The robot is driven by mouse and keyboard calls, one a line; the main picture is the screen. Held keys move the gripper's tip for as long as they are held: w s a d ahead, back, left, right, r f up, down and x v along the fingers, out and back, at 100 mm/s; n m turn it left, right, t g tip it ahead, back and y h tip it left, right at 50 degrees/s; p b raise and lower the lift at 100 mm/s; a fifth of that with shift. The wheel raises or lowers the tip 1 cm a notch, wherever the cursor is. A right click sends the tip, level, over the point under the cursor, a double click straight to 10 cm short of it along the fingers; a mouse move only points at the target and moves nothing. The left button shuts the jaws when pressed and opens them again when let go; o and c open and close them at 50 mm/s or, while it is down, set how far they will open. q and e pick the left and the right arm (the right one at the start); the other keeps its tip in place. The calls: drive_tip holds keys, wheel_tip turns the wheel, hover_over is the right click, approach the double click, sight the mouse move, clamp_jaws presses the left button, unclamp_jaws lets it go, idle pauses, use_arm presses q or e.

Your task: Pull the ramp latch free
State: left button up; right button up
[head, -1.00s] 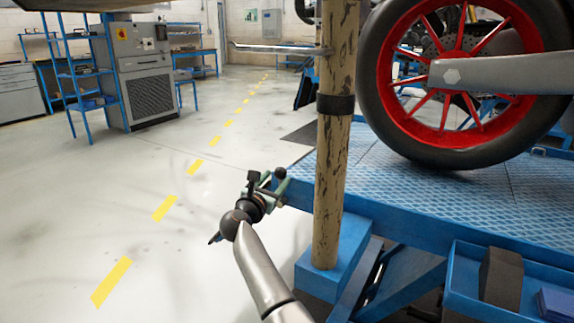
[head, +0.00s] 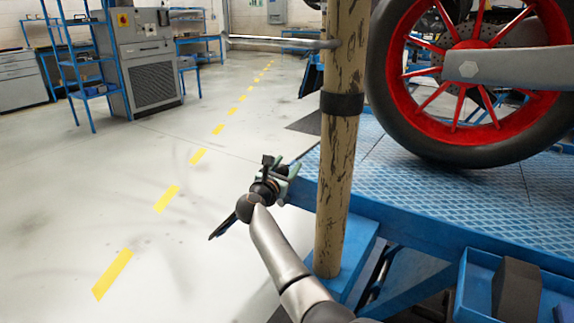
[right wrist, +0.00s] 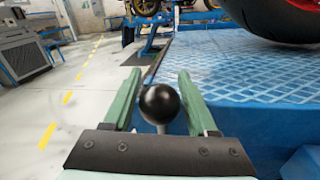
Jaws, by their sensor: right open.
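The ramp latch shows as a black ball knob (right wrist: 159,103) on a short pale stem in the right wrist view. It stands at the left edge of the blue lift platform (head: 400,190). My right gripper (right wrist: 158,88) is open, with its green fingers on either side of the knob and a gap visible at each side. In the head view my right gripper (head: 287,170) is at the platform's edge, left of the post, and the knob cannot be made out there. My left gripper is not in view.
A worn wooden post (head: 338,180) with a black band stands just right of my gripper. A motorcycle wheel (head: 405,100) with red spokes rests on the platform. A blue tray (head: 470,290) is at lower right. The floor to the left is clear.

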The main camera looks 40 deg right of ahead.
drive_tip(key=shift+c, duration=0.3)
clamp_jaws()
idle(1.0)
